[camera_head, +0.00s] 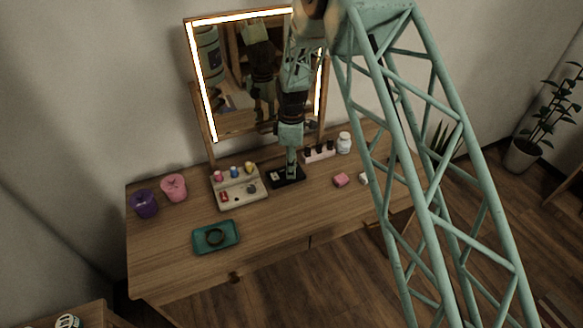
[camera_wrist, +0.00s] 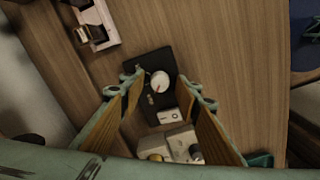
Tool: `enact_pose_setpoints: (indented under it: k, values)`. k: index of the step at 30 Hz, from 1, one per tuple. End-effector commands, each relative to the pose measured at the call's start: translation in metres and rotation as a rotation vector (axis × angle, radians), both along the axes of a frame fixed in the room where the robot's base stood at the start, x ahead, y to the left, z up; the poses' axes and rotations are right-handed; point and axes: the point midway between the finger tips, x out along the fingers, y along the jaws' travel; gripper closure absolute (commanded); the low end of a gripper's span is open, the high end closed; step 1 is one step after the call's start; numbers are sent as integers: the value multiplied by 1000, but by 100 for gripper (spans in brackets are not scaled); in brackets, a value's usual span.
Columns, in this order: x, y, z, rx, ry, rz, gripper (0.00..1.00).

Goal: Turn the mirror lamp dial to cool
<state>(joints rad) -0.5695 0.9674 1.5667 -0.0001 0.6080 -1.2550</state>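The dial (camera_wrist: 160,80) is a round white knob with a red mark on a black panel (camera_wrist: 146,64). In the wrist view the red mark points toward the lower left. The panel's small pale markings are too small to read.
A beige console (camera_head: 247,200) with small coloured pieces sits left of the panel. A white rack (camera_head: 319,154) and a white jar (camera_head: 344,143) stand to its right.

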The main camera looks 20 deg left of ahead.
Motion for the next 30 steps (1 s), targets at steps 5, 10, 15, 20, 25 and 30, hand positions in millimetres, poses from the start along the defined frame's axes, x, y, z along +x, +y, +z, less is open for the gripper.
enact_pose_setpoints:
  k: [5,10,15,20,25,30]
  values:
    - [0,0,0,0,0,0,70]
    - [0,0,0,0,0,0,83]
    - [0,0,0,0,0,0,94]
    - [0,0,0,0,0,-4,94]
    - [0,0,0,0,0,-27,94]
    - [0,0,0,0,-1,-83,94]
